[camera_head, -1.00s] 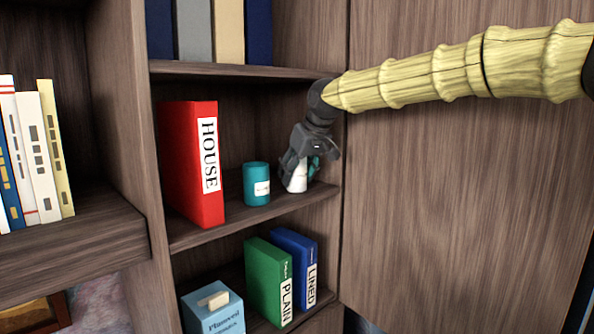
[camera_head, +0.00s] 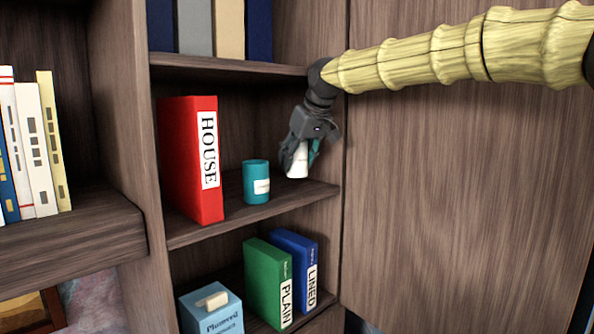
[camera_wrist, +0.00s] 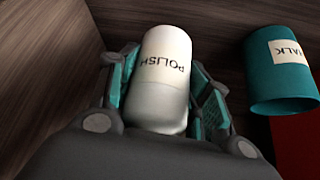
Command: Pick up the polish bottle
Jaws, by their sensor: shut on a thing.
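The white polish bottle (camera_head: 298,161) is in my gripper (camera_head: 301,157), at the right end of the middle shelf. In the wrist view the bottle (camera_wrist: 163,75) shows its "POLISH" label, upside down, between the two teal-padded fingers (camera_wrist: 160,97), which are shut on it. In the head view the bottle is slightly tilted, and its base appears a little above the shelf board. The fingers cover its upper part there.
A teal chalk canister (camera_head: 256,183) stands to the left on the same shelf (camera_head: 250,218), and a red "HOUSE" binder (camera_head: 190,160) is further left. The cabinet's side wall (camera_head: 330,120) is close on the right. Green (camera_head: 268,280) and blue (camera_head: 296,262) binders and a blue box (camera_head: 212,312) are below.

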